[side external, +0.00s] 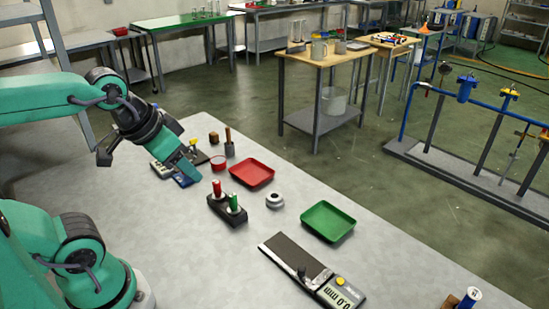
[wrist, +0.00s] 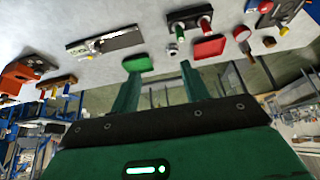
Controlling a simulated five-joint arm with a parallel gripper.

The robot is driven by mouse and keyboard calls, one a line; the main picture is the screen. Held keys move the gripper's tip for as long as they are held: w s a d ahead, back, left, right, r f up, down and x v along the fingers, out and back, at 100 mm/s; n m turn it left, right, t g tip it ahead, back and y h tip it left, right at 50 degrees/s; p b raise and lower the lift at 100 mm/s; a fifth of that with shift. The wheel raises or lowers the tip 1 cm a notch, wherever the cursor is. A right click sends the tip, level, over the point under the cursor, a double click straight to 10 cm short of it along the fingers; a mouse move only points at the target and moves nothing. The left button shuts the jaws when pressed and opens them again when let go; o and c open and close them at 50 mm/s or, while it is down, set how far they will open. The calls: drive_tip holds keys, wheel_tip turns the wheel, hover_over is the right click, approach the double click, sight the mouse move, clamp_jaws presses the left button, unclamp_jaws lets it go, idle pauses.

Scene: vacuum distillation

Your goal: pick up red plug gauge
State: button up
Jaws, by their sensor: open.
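The red plug gauge (side external: 217,188) stands upright in a dark block (side external: 226,213) on the grey table, beside a green gauge (side external: 234,203). In the wrist view the red gauge (wrist: 205,23) shows near the top, with the green one to its left. My gripper (side external: 193,172) is raised above the table, to the left of and behind the block in the side view. In the wrist view its two fingers (wrist: 159,68) are spread apart with nothing between them, and the red gauge lies beyond the right fingertip.
A red tray (side external: 252,172) and a green tray (side external: 328,221) lie to the right of the block, with a metal ring (side external: 275,200) between them. A digital gauge (side external: 313,271) lies at the front. A red round dish (side external: 219,163) and small tools sit behind. The table's front left is clear.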

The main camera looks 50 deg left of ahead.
drive_tip(key=n+g, duration=0.3)
drive_tip(key=g, duration=0.2)
hover_over(216, 181)
drive_tip(key=f, duration=1.2)
drive_tip(key=shift+s+d+f, duration=0.25)
drive_tip(key=shift+d+f, duration=0.05)
drive_tip(key=shift+w+a+f+g, duration=0.15)
drive_tip(key=shift+a+f+g, duration=0.15)
drive_tip(key=shift+f, duration=4)
drive_tip(key=shift+w, duration=0.1)
drive_tip(key=shift+c, duration=0.3)
drive_tip(key=c, duration=0.8)
drive_tip(key=shift+r, duration=0.15)
